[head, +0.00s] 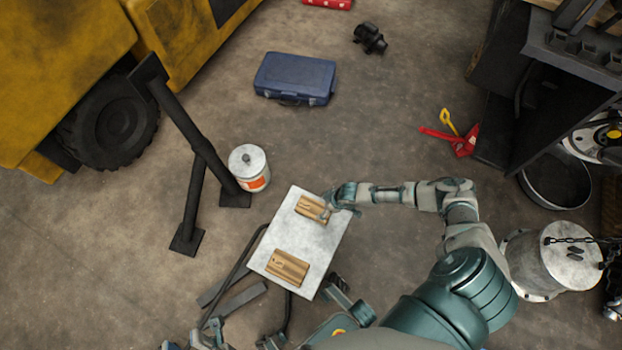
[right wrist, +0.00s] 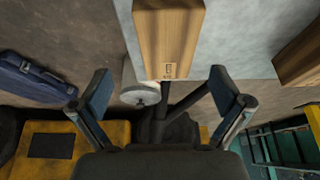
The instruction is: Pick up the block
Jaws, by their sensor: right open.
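Two brown wooden blocks lie on a pale grey tabletop (head: 325,240). The far block (head: 311,208) is beside my right gripper (head: 331,205); the near block (head: 287,268) lies apart from it, toward the front. In the right wrist view, my right gripper (right wrist: 158,84) is open and empty, its fingers spread. The end of one block (right wrist: 168,42) is just ahead, in line with the gap, not gripped. The other block (right wrist: 300,56) is at the right edge. Teal and dark parts, apparently my left gripper (head: 207,338), show at the bottom edge; its fingers are unclear.
A white bucket (head: 249,167) and a black metal frame (head: 200,150) stand left of the table. A blue case (head: 295,77) lies on the floor beyond. A yellow forklift (head: 60,60) is at far left. A metal drum (head: 555,258) stands at right.

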